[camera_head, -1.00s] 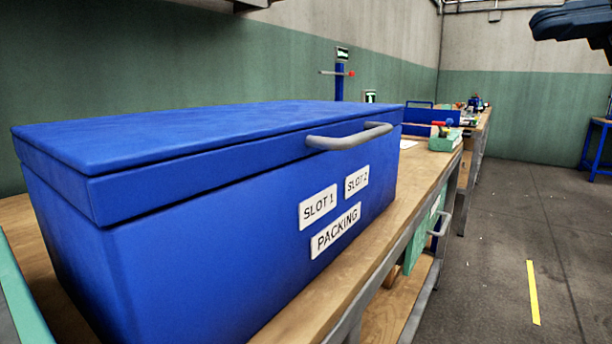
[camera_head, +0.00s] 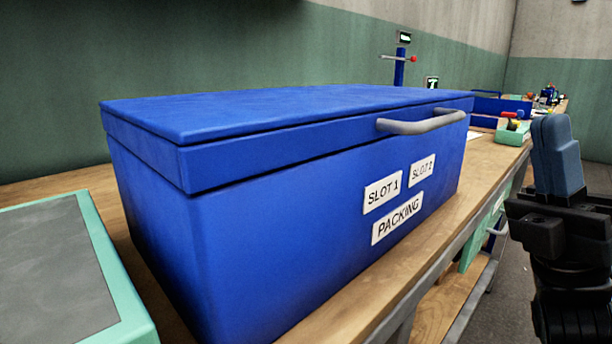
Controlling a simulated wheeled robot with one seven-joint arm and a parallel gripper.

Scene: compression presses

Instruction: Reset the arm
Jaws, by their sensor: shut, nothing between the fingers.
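My gripper (camera_head: 557,155) is at the right edge of the view, pointing up, with its blue-grey fingers shut together and nothing between them. Its black body and wrist show below the fingers. It stands apart from the blue packing box (camera_head: 250,230), to the right of it and in front of the bench edge. The box has its lid down, a grey handle (camera_head: 420,122) on the lid, and labels reading SLOT 1, SLOT 2 and PACKING. The inside of the box is hidden.
The box sits on a wooden bench (camera_head: 345,318). A green-framed grey panel (camera_head: 60,275) lies at the left. Green-and-grey walls stand behind.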

